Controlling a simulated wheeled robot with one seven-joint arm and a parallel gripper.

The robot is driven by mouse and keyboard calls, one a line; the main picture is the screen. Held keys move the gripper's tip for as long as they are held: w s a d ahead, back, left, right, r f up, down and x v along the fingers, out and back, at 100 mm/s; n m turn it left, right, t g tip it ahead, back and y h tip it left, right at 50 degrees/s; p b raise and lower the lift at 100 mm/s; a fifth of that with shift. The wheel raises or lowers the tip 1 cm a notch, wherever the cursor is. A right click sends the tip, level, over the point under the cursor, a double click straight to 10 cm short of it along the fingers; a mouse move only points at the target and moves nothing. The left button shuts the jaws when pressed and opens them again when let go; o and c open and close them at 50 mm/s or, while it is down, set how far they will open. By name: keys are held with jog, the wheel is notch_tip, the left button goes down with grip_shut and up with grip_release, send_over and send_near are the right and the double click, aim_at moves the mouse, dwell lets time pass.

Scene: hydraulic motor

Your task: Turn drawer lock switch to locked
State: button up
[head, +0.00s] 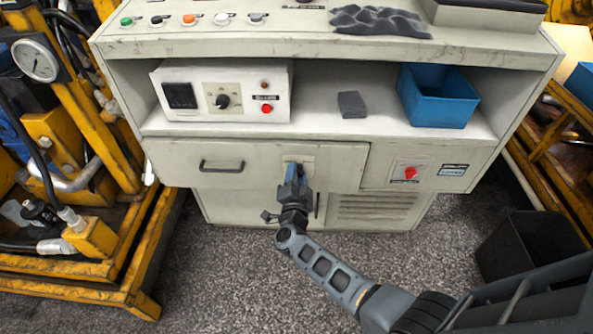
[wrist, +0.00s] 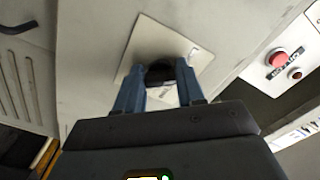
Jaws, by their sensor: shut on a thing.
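The drawer (head: 250,164) is a wide off-white front with a dark bar handle (head: 221,166) at its left, and it looks closed. The lock switch (wrist: 160,72) is a dark round knob on a pale square plate (wrist: 143,42) in the drawer front. In the head view the plate (head: 306,159) shows behind my gripper, which hides the knob. My gripper (head: 295,171) reaches up to the plate. In the wrist view its blue fingers (wrist: 160,85) are shut on the knob, one on each side. The knob's marked position cannot be read.
A red rotary switch (head: 410,173) is on the panel right of the drawer. The shelf above holds a white control box (head: 223,90), a dark block (head: 351,105) and a blue bin (head: 437,96). Yellow machine frames stand at both sides. A dark bin (head: 528,244) stands on the floor at right.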

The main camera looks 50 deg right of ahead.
jog(key=shift+n+p, duration=0.3)
jog(key=shift+n, duration=0.3)
jog(key=o, duration=1)
jog(key=shift+o, duration=0.2)
jog(key=p+v, duration=0.1)
jog(key=v, duration=0.6)
jog(key=shift+s+a, duration=0.25)
jog(key=shift+a, duration=0.1)
